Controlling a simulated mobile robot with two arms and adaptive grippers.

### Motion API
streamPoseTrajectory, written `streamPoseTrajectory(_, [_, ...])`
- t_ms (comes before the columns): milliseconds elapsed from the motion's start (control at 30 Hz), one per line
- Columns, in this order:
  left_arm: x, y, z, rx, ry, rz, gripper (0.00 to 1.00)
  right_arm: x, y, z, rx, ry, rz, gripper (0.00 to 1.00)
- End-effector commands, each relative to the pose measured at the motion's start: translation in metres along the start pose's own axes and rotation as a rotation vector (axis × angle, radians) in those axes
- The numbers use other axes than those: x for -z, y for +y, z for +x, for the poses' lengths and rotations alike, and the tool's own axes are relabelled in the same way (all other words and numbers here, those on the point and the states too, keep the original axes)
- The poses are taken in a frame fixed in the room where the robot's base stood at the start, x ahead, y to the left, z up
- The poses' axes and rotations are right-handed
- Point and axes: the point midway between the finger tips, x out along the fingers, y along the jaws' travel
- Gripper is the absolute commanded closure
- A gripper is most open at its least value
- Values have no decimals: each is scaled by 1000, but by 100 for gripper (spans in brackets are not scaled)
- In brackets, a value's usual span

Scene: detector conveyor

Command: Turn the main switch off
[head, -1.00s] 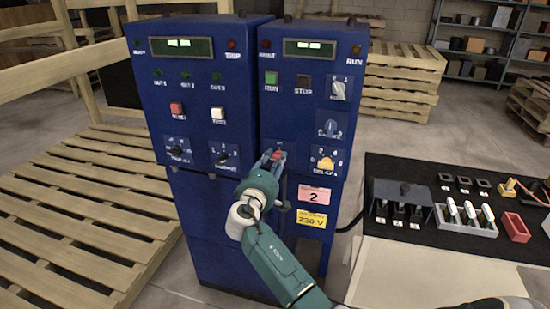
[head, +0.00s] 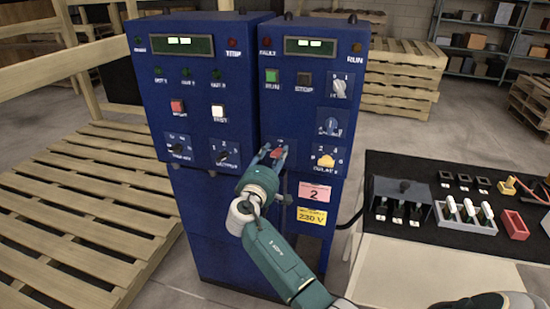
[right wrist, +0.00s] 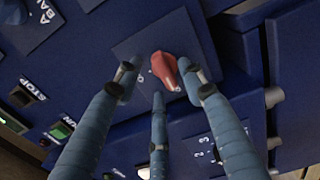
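The red rotary knob (head: 276,153), which looks like the main switch, sits on a dark blue plate on the right-hand blue cabinet. In the right wrist view the red knob (right wrist: 166,69) lies between the fingertips; its markings are mostly hidden. My right gripper (head: 274,155) is at the knob, its three fingers spread around it. In the right wrist view the gripper (right wrist: 158,78) shows a clear gap on the knob's left, while the right fingertip is very near it; contact cannot be told. My left gripper is not in view.
A black table (head: 440,240) with small parts stands right. A wooden pallet (head: 85,210) lies left.

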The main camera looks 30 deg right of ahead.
Motion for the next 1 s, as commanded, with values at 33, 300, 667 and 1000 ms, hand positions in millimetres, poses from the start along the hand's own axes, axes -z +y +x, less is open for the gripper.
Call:
streamPoseTrajectory(33, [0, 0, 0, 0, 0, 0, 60, 0, 0, 0, 0, -1, 0, 61])
streamPoseTrajectory(300, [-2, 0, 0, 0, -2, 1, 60, 0, -4, -1, 6, -1, 0, 61])
streamPoseTrajectory(667, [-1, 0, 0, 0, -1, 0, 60, 1, -5, -55, 9, 2, 1, 61])
streamPoseTrajectory(1000, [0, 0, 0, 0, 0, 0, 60, 0, -3, -112, 6, 0, 1, 61])
